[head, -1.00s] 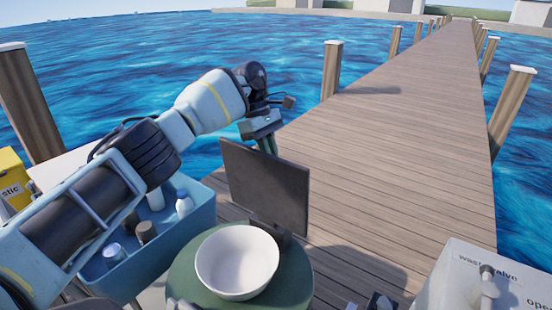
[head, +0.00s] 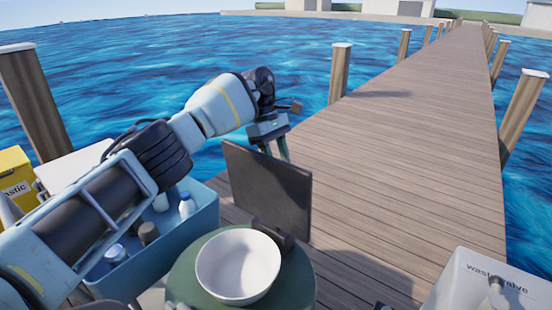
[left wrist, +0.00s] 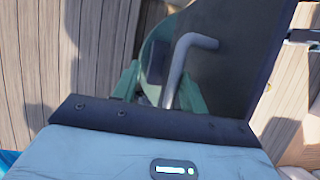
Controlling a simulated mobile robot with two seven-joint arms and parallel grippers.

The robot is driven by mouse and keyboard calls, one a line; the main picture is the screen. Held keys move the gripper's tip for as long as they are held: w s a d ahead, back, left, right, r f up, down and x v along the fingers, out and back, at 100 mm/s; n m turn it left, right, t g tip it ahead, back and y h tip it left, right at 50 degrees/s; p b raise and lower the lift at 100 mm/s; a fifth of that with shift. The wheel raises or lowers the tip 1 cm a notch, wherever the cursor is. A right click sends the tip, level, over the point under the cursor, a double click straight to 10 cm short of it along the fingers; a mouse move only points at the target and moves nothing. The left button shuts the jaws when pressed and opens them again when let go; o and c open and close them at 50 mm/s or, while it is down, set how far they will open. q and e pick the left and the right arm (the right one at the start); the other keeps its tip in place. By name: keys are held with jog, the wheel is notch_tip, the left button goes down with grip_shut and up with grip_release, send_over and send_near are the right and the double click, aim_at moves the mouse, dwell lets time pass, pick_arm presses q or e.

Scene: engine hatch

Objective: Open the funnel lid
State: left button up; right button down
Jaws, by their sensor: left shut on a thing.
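The funnel is a white bowl (head: 238,266) set in a round green top (head: 185,285). Its lid, a dark square plate (head: 266,190), stands raised and nearly upright at the bowl's far right side, on a dark hinge block (head: 272,233). My left gripper (head: 281,152) is behind the lid's upper edge, its fingertips partly hidden by the plate. In the left wrist view, the lid (left wrist: 235,60) carries a bent grey handle (left wrist: 175,75), and the green fingers (left wrist: 160,88) are shut on it. My right gripper is not in view.
A blue bin (head: 185,235) with bottles and cans stands left of the funnel, under my left arm. A white box (head: 480,285) marked "waste valve" is at the lower right. The wooden pier (head: 410,150) beyond the lid is clear.

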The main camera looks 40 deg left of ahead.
pick_arm(q)
jog(key=shift+r, duration=0.2)
jog(key=shift+r, duration=0.15)
dwell(0.3)
jog(key=r, duration=0.2)
jog(key=s+r, duration=0.1)
jog(key=shift+s+d+r+p, duration=0.1)
jog(key=shift+d+r+p, duration=0.1)
jog(key=shift+d+p, duration=0.15)
jog(key=shift+s+d, duration=0.2)
jog(key=shift+s, duration=0.3)
jog(key=s+d+r, duration=0.1)
jog(key=s+d, duration=0.5)
jog(key=s, duration=0.5)
jog(key=shift+s+d, duration=0.4)
jog(key=shift+r, duration=0.1)
